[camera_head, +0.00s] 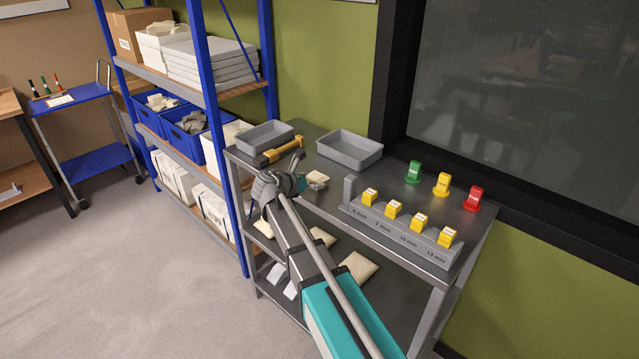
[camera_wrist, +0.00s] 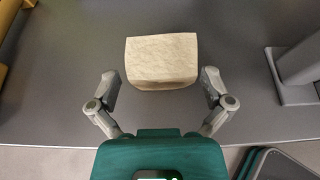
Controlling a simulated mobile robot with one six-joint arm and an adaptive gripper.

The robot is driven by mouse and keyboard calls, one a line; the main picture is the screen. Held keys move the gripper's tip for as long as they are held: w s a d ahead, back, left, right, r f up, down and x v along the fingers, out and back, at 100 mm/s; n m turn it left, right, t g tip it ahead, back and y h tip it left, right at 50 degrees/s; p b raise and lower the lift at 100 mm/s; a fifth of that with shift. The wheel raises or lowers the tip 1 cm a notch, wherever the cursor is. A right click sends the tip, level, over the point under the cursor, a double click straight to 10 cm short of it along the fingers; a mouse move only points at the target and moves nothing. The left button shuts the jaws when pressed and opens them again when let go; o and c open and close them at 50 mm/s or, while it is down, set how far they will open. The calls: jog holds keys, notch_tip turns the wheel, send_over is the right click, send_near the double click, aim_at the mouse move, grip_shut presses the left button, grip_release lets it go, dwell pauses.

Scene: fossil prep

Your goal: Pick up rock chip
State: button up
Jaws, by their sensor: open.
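The rock chip (camera_wrist: 161,58) is a pale beige, roughly rectangular block lying on the grey metal bench. In the wrist view it is just ahead of my gripper (camera_wrist: 160,88), whose two fingers are spread wide, one on each side of its near end. No contact with the fingers is clear. In the head view the chip (camera_head: 317,179) lies on the bench just right of my gripper (camera_head: 295,165), which is partly hidden by the arm's own links.
Two grey trays (camera_head: 349,149) (camera_head: 246,136) stand at the back of the bench. A yellow tool (camera_head: 283,150) lies left of the chip. A grey rack (camera_head: 402,236) with several yellow blocks is to the right. Green, yellow and red pieces (camera_head: 473,198) stand behind it.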

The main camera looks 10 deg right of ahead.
jog(key=shift+x, duration=1.1)
jog(key=c, duration=0.9)
jog(key=shift+r, duration=0.2)
notch_tip(320, 180, up, 2)
jog(key=shift+r+p, duration=0.1)
jog(key=shift+p, duration=0.85)
jog(key=s+r+p, duration=0.3)
jog(key=s, duration=0.1)
jog(key=s+r+p, duration=0.4)
jog(key=s, duration=0.1)
jog(key=s+a+r+p, duration=0.1)
jog(key=s+r+p, duration=0.2)
jog(key=s, duration=0.2)
jog(key=shift+r+p, duration=0.25)
jog(key=shift+p, duration=0.1)
